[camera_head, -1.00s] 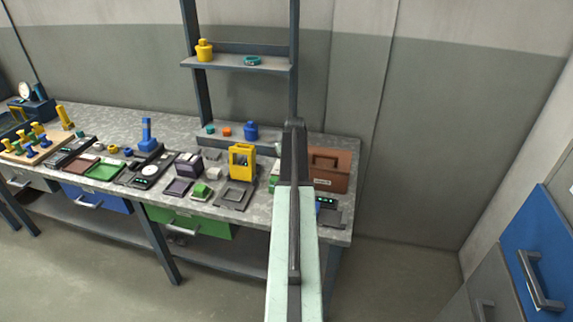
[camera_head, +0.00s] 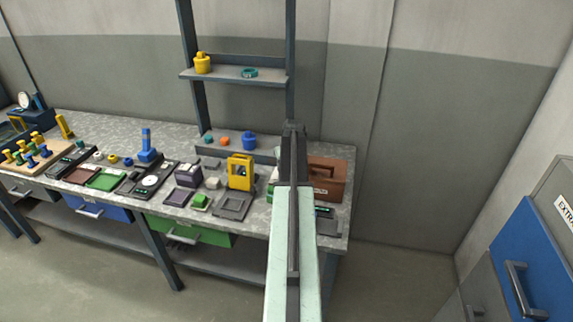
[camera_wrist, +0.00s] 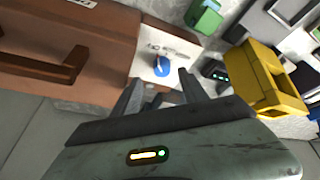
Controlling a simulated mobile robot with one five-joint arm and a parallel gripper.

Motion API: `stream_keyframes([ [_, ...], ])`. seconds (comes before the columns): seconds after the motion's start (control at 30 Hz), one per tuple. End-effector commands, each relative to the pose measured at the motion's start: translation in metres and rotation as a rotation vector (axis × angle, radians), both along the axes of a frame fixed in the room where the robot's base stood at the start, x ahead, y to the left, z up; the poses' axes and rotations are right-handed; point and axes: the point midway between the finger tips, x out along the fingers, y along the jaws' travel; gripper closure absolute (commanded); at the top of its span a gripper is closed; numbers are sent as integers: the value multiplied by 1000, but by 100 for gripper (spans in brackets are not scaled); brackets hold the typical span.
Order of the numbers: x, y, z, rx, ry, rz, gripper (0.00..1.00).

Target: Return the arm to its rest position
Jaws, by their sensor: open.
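My arm (camera_head: 294,230) reaches forward over the right end of the workbench in the head view. Its far end hides my gripper there. In the wrist view my gripper (camera_wrist: 160,90) has its two fingers spread apart, with nothing held between them. Beyond the fingertips lies a white card or sheet with a small blue item (camera_wrist: 161,66) on it. A brown case (camera_wrist: 60,45) with a handle fills the left of the wrist view; it also stands right of my arm in the head view (camera_head: 327,177).
A yellow device (camera_head: 240,172) stands left of my arm and close to the right finger in the wrist view (camera_wrist: 262,80). Trays and small parts crowd the bench (camera_head: 335,243). A post-mounted shelf (camera_head: 235,76) rises behind. A blue-fronted cabinet (camera_head: 530,250) stands at right.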

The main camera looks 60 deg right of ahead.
Motion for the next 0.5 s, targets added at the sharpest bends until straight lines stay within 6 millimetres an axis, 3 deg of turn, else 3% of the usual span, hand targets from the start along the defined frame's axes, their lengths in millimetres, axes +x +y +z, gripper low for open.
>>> stream_keyframes([
  [0.03, -4, 4, 18, 0, 0, 0, 49],
  [0.1, -7, 6, 24, 0, 0, 0, 49],
  [0.5, -7, 7, 23, 0, 0, 1, 49],
])
